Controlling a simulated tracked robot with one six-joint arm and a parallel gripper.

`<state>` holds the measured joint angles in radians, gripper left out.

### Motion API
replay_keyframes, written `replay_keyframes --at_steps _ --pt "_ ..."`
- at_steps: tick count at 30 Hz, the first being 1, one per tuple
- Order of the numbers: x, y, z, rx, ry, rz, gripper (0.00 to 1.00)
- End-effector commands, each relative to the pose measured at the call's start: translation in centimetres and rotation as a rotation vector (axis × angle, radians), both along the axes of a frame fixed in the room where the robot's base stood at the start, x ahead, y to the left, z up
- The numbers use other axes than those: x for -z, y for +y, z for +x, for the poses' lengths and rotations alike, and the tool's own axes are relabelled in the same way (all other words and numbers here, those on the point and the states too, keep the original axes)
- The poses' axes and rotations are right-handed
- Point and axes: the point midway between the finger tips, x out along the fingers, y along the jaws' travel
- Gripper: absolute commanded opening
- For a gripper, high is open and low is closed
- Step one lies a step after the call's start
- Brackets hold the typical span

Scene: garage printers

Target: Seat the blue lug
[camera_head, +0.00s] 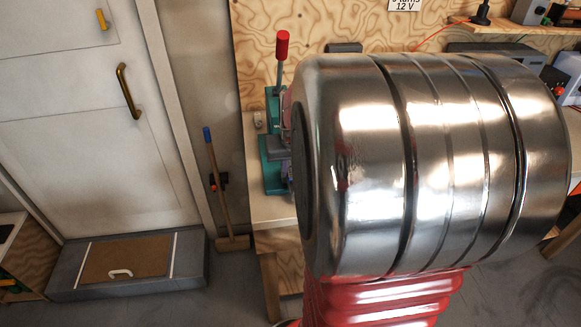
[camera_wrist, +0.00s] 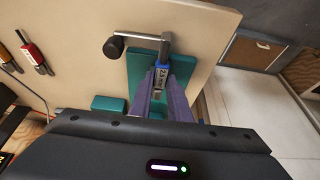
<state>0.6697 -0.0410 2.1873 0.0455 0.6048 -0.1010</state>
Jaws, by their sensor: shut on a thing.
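In the wrist view, my gripper (camera_wrist: 159,92) has two purple fingers shut on the blue lug (camera_wrist: 163,69), a small part with a blue end and a printed label. The lug stands out past the fingertips. It is over a teal press (camera_wrist: 137,63), close under its grey metal arm; I cannot tell whether they touch. The teal press also shows in the head view (camera_head: 271,176), with a red-handled lever (camera_head: 282,46) standing up. In the head view my silver arm hides most of the press and the lug.
The press stands on a pale workbench (camera_head: 272,212). A black round knob (camera_wrist: 113,46) sits at the end of the metal arm. A teal block (camera_wrist: 109,103) lies left of my fingers. Red and orange tools (camera_wrist: 34,54) lie further left. A broom (camera_head: 216,190) leans beside the bench.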

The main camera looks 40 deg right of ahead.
Motion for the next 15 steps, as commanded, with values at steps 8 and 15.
replay_keyframes --at_steps 8,15 --pt "0.50 -0.02 0.03 0.000 -0.001 -0.001 0.00" --pt "0.90 -0.01 0.01 0.000 0.000 0.000 0.00"
